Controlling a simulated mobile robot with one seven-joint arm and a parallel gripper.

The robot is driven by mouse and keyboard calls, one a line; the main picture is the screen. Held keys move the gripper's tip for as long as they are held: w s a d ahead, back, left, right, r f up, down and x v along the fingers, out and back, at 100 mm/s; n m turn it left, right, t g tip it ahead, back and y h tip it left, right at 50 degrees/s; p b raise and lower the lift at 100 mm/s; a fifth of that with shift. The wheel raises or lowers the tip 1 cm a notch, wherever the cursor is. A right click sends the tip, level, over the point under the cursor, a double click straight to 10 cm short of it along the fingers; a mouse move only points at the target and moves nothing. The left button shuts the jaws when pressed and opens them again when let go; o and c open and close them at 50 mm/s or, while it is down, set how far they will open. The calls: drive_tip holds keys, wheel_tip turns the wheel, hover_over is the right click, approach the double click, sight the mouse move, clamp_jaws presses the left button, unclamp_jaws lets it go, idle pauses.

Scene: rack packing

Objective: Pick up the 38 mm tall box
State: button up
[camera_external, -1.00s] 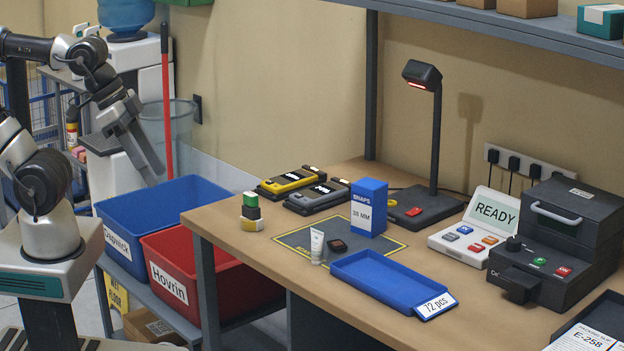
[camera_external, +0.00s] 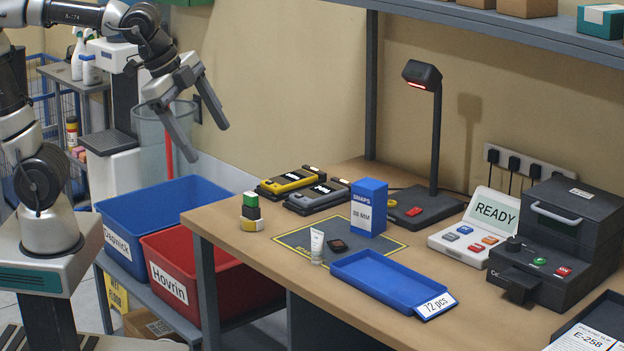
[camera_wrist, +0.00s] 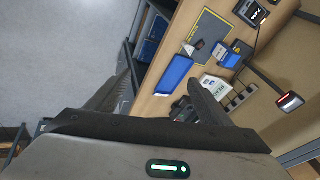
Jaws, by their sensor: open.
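The blue box (camera_external: 369,208) labelled "38 MM" stands upright on the dark grey mat (camera_external: 296,236) on the table. It also shows in the wrist view (camera_wrist: 228,57), seen from above. A small white tube (camera_external: 317,246) and a small dark item (camera_external: 336,245) are on the mat to its left. My gripper (camera_external: 207,142) is open and empty. It is in the air above and behind the blue and red bins, well left of the box. In the wrist view its fingers (camera_wrist: 165,95) are spread apart.
A blue tray (camera_external: 385,281) marked "72 pcs" lies in front of the box. A scanner stand (camera_external: 434,140) rises behind it. Yellow and grey devices (camera_external: 293,181) and stacked blocks (camera_external: 251,212) are to the left. A shelf (camera_external: 500,28) overhangs the back.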

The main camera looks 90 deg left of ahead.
drive_tip(key=w+a+m+g+y+p, duration=0.1)
drive_tip(key=w+a+m, duration=0.7)
drive_tip(key=w, duration=0.6)
drive_tip(key=m+g+y+p, duration=0.1)
drive_tip(key=m+p, duration=0.2)
drive_tip(key=m, duration=0.8)
approach(364, 186)
drive_tip(key=x, duration=0.8)
drive_tip(key=shift+w+a+p+x, duration=0.15)
drive_tip(key=shift+p+x, duration=0.1)
drive_tip(key=shift+x, duration=1.2)
drive_tip(key=shift+w+a+p+x, duration=0.1)
drive_tip(key=shift+p+x, duration=0.1)
drive_tip(key=shift+x, duration=1.25)
drive_tip(key=shift+r, duration=0.15)
